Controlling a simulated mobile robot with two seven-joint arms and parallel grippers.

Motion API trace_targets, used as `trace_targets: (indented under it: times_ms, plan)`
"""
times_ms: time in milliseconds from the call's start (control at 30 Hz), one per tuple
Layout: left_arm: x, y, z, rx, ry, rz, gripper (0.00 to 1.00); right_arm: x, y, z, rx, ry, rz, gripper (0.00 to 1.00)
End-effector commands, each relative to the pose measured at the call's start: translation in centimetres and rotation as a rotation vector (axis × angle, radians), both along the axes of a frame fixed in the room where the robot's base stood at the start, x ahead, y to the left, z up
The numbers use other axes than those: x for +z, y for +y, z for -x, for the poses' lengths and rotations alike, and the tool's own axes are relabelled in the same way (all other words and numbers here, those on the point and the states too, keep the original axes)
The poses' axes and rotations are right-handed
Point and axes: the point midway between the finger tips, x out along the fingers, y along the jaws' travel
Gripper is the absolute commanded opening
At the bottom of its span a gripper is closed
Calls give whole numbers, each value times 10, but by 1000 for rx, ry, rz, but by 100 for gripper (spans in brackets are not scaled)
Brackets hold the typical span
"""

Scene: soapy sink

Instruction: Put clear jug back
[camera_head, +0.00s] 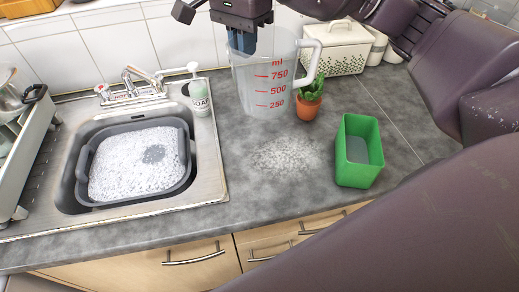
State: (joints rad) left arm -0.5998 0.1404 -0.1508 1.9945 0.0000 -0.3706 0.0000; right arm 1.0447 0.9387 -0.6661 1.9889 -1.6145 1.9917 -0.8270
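The clear jug (268,88), with red markings and a handle at its right, is upright over the back of the counter. My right gripper (242,40) reaches in from the top. Its blue fingertips are at the left part of the jug's rim and look closed on the wall. The jug seems held by the rim, but I cannot tell whether its base touches the counter. My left gripper is not in view.
A potted plant (309,100) stands close to the jug's right, before a white patterned box (337,50). A green container (359,152) stands right, a soap bottle (200,95) left. The sink (212,165) holds a grey foamy tub (186,170). Foam (285,158) lies on the counter.

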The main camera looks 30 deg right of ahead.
Motion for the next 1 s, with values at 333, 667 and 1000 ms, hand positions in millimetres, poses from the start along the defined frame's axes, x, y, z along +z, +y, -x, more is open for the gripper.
trace_targets:
  times_ms: [333, 667, 1000]
  plan:
    - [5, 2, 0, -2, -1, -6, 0, -68, 0, 1, -5, 6, -1, 0]
    - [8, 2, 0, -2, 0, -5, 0, -135, 1, 1, -5, 4, -1, 0]
    - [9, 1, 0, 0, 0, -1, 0, -160, 1, 0, -4, 2, -1, 0]
